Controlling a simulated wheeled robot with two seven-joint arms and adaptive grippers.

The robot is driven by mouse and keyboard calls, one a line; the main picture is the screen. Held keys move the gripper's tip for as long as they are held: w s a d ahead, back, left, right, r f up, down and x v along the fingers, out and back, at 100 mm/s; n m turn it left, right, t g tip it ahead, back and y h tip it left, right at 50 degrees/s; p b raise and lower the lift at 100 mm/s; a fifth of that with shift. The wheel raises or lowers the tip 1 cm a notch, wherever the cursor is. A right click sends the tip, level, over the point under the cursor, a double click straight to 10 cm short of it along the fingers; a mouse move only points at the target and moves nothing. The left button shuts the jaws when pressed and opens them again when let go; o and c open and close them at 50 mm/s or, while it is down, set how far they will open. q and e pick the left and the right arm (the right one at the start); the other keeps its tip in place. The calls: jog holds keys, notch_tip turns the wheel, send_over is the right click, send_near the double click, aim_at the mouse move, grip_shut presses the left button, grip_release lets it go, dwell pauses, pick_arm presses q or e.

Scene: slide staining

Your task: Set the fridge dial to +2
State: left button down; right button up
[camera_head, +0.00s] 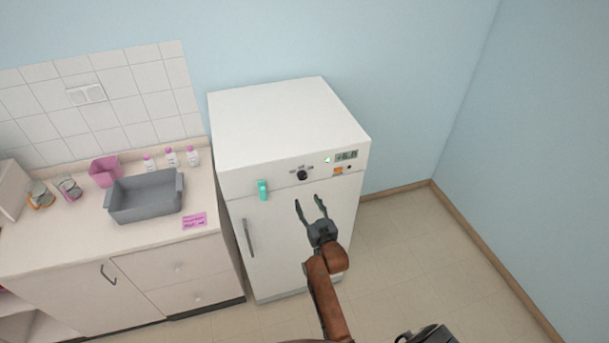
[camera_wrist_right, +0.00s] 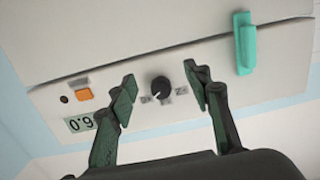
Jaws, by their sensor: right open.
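The white fridge (camera_head: 275,125) stands against the blue wall. Its round black dial (camera_head: 302,175) is on the upper front panel, with small labels around it that are too small to read surely. My right gripper (camera_head: 307,200) is open and empty, in front of the fridge below the dial in the head view. In the right wrist view the dial (camera_wrist_right: 161,88) shows between the spread fingers of the right gripper (camera_wrist_right: 160,76), apart from them. My left gripper is not in view.
A turquoise object (camera_head: 263,190) is on the fridge front left of the dial. The counter at left holds a grey basin (camera_head: 145,198), a pink container (camera_head: 104,172) and small bottles. Floor at right is clear.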

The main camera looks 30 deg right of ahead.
send_near(303, 178)
jog(key=x, duration=0.2)
jog(key=shift+t+h, duration=0.3)
jog(key=shift+h, duration=0.1)
jog(key=x, duration=0.2)
jog(key=p+x, duration=0.1)
jog(key=x, duration=0.2)
jog(key=shift+w+f, duration=0.15)
jog(key=shift+f, duration=0.05)
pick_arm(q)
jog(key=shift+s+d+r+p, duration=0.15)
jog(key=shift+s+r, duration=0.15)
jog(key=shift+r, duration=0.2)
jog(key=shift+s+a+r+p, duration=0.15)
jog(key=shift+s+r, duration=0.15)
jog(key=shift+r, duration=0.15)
pick_arm(e)
jog(key=shift+w+d, duration=0.15)
jog(key=shift+w, duration=0.6)
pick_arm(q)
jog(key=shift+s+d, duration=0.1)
pick_arm(e)
jog(key=c, duration=0.5)
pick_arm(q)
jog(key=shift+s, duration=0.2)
pick_arm(e)
jog(key=shift+f, duration=0.1)
jog(key=c, duration=0.6)
